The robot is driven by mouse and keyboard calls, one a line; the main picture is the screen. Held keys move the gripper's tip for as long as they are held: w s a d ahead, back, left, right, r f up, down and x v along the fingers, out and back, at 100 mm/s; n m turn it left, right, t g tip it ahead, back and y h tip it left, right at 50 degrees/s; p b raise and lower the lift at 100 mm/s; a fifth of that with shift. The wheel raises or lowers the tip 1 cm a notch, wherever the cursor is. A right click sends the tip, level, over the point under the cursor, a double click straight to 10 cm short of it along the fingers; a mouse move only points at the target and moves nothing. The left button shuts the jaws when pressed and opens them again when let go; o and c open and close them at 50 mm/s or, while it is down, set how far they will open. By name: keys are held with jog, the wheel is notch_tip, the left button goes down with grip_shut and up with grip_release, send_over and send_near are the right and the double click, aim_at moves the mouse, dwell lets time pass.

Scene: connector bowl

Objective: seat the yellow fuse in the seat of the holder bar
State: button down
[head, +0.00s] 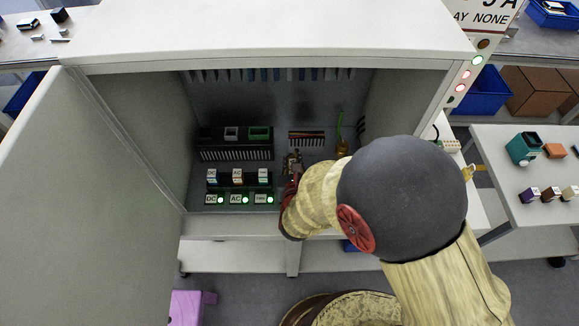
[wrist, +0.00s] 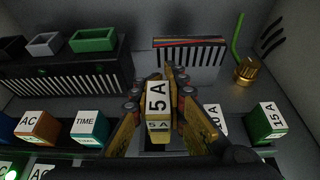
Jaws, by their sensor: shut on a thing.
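The yellow fuse (wrist: 158,108), with a white 5A label on its top and front, is upright between the fingers of my gripper (wrist: 158,98) in the wrist view. The gripper is shut on it, a finger on each side. A dark bar (wrist: 266,149) runs along the right, below a green 15A block (wrist: 268,121); a 10A label (wrist: 214,118) is partly hidden behind the right finger. The fuse's lower end is hidden, so I cannot tell whether it is in a seat. In the head view my gripper (head: 292,166) reaches inside the cabinet, and my arm covers the bar.
Left of the gripper stand the AC block (wrist: 37,127) and TIME block (wrist: 90,127). Behind are a black slotted unit (wrist: 65,82), a striped part (wrist: 188,48) and a brass fitting (wrist: 247,71) with a green stem. The cabinet door (head: 85,190) is open at left.

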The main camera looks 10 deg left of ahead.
jog(key=shift+w+a+f, duration=0.2)
jog(key=shift+a+f, duration=0.35)
jog(key=shift+f, duration=0.15)
jog(key=shift+s+d+f+b, duration=0.15)
jog(key=shift+f+b, duration=0.45)
jog(key=shift+f, duration=1.05)
jog(key=c, duration=2.1)
grip_release()
jog(key=o, duration=0.3)
jog(key=shift+o, duration=0.2)
jog(key=shift+r, duration=0.2)
